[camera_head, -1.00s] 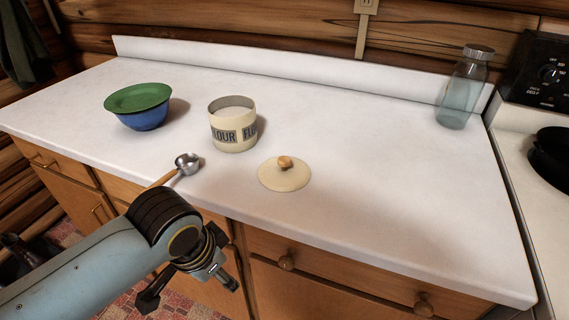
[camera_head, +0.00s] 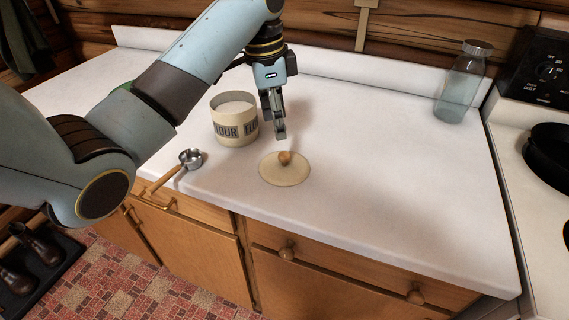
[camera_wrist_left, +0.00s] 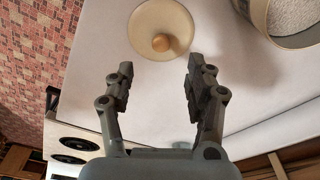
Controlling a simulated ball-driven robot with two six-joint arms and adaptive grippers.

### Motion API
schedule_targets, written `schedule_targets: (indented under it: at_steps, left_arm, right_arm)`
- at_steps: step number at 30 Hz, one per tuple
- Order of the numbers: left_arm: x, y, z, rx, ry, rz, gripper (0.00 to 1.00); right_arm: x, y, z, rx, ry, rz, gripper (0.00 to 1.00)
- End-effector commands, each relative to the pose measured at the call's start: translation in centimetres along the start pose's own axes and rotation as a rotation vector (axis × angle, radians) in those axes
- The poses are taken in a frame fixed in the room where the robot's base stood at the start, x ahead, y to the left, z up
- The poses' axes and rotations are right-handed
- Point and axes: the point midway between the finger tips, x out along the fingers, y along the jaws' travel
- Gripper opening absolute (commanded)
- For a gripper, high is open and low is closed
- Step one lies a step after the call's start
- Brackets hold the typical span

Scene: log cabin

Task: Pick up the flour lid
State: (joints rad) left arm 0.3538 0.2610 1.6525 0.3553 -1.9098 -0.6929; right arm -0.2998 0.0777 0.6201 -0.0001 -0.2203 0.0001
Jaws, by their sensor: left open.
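The flour lid (camera_head: 284,173) is a round cream disc with a wooden knob (camera_head: 285,157), lying flat on the white counter. It also shows in the left wrist view (camera_wrist_left: 148,22), just beyond the fingertips. My left gripper (camera_head: 280,135) points down just above the knob, apart from it as far as I can see. In the left wrist view its two fingers (camera_wrist_left: 160,72) are spread and empty. The flour canister (camera_head: 234,122), open with white flour inside, stands just left of my left gripper. My right gripper is not in view.
A measuring scoop (camera_head: 189,158) with a wooden handle lies left of the lid at the counter's front edge. A glass jar (camera_head: 459,90) stands at the back right, near the stove. The counter (camera_head: 390,170) right of the lid is clear. My left arm mostly hides the green-topped bowl.

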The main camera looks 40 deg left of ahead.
Motion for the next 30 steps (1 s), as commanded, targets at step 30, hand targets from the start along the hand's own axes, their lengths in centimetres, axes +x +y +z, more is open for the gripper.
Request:
schedule_targets:
  at_steps: [30]
  left_arm:
    - [10.0, -0.2, -0.4, -0.002, -0.001, -0.001, 0.52]
  right_arm:
    - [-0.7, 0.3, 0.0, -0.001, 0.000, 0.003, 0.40]
